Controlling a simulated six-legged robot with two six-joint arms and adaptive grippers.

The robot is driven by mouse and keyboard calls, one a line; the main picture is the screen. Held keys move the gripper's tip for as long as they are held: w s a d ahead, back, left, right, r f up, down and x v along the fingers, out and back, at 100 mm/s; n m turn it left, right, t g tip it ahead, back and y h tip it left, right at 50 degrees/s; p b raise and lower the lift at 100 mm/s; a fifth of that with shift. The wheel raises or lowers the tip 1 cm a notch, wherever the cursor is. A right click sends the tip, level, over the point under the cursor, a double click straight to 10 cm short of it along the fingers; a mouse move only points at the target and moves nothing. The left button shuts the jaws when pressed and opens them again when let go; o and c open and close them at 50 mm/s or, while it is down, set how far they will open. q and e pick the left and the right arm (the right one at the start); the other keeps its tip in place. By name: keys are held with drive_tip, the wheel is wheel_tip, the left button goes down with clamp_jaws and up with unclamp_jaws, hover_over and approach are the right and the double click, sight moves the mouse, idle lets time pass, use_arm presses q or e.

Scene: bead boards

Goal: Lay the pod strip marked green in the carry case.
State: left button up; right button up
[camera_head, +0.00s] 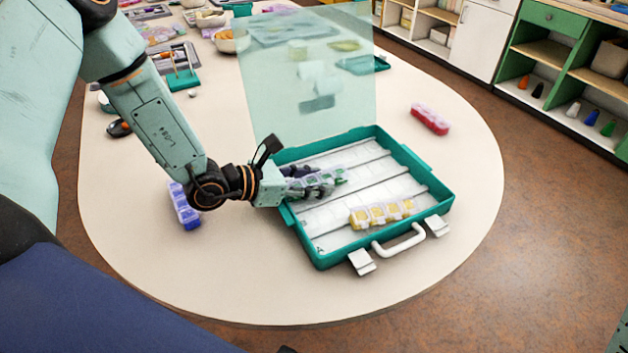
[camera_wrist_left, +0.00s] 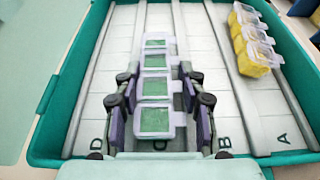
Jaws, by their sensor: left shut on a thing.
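The green pod strip (camera_head: 325,178) has clear lids and green contents. It also shows in the wrist view (camera_wrist_left: 155,88), lengthwise between the two fingers. My left gripper (camera_head: 318,186) is shut on it, over the inside of the open teal carry case (camera_head: 319,259). In the wrist view, the strip lines up with the lanes, between those marked D and B. I cannot tell whether it touches the case floor. Its far side is partly hidden by the fingers in the head view. My right gripper is not in view.
A yellow pod strip (camera_head: 382,213) lies in the case, in lane A. The case's clear lid (camera_head: 310,90) stands raised at the back. A blue strip (camera_head: 184,206) lies left of the case, and a red strip (camera_head: 430,119) lies behind it to the right. The front table is clear.

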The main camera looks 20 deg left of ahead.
use_arm(q)
drive_tip(key=o, duration=0.9)
drive_tip(key=shift+c, duration=0.2)
drive_tip(key=o, duration=0.3)
drive_tip(key=shift+w+f, duration=0.1)
drive_tip(key=shift+o, duration=0.2)
drive_tip(key=shift+a+r+p, duration=0.15)
drive_tip(key=shift+r+p, duration=0.25)
drive_tip(key=p+v, duration=0.2)
drive_tip(key=v, duration=0.3)
drive_tip(key=shift+s+a+r+p, duration=0.1)
drive_tip(key=shift+s+r+p, duration=0.1)
drive_tip(key=shift+s+p, duration=0.2)
drive_tip(key=p+v, duration=0.4)
drive_tip(key=v, duration=0.1)
drive_tip(key=shift+w, duration=0.1)
drive_tip(key=shift+s+a+r+p, duration=0.1)
drive_tip(key=shift+s+a+p, duration=0.2)
drive_tip(key=shift+s+p, duration=0.15)
